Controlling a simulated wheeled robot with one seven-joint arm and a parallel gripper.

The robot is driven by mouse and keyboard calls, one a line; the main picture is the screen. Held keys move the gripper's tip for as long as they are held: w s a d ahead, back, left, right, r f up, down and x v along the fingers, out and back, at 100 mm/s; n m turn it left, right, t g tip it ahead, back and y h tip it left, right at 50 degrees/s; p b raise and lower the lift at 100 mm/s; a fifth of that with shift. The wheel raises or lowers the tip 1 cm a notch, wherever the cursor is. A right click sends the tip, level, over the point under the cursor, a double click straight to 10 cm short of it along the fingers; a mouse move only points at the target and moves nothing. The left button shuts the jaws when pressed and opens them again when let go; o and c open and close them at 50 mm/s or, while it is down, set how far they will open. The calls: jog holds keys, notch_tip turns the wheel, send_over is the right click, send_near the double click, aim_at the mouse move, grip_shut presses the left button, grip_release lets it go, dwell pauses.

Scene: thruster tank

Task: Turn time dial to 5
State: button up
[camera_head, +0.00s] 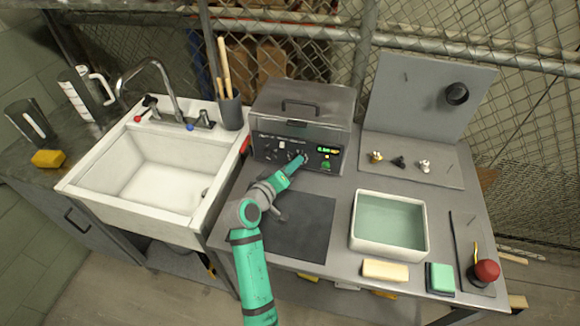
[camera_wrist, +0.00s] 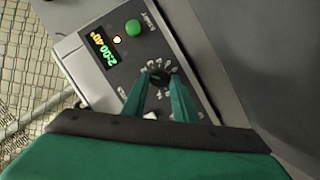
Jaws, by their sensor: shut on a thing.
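The grey machine (camera_head: 303,101) stands at the back of the metal bench, and its dark control panel (camera_head: 275,149) faces me. The panel has a lit green display (camera_head: 327,150) and a green button (camera_head: 326,164). In the wrist view the black dial (camera_wrist: 159,80) has pale markings around it, too small to read surely. My gripper (camera_wrist: 162,77) has its two green fingers on either side of this dial and is shut on it. The wrist view also shows the green button (camera_wrist: 133,28) and the display (camera_wrist: 104,46), which seems to read 2:00 and 40°. In the head view my gripper (camera_head: 300,161) covers part of the panel.
A dark mat (camera_head: 300,225) lies in front of the machine. A white-rimmed tray (camera_head: 354,236) of pale green liquid is to its right. A sink (camera_head: 90,192) with a tap stands at left, with a utensil cup (camera_head: 231,113) between. A grey board (camera_head: 425,90) stands at back right.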

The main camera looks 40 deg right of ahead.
jog(key=shift+d+m, duration=0.15)
jog(key=shift+m, duration=0.15)
jog(key=shift+s+d+m, duration=0.1)
jog(key=shift+m, duration=0.3)
jog(key=shift+s+d+m+t+y, duration=0.15)
jog(key=shift+m+t+y, duration=0.65)
jog(key=shift+m, duration=0.4)
jog(key=m+y, duration=0.1)
jog(key=m, duration=0.1)
jog(key=m+t+y, duration=0.1)
jog(key=shift+s+d+m, duration=0.1)
jog(key=shift+s+m, duration=0.1)
jog(key=shift+m, duration=0.2)
jog(key=m+t, duration=0.1)
jog(key=m, duration=0.1)
jog(key=m+t+y, duration=0.1)
jog(key=shift+s+d+f+m, duration=0.1)
jog(key=shift+s+d+m, duration=0.1)
jog(key=shift+m, duration=0.2)
jog(key=shift+f+m+t+y, duration=0.1)
jog(key=shift+m+t+y, duration=0.3)
jog(key=shift+m+t, duration=0.85)
jog(key=shift+m, duration=0.35)
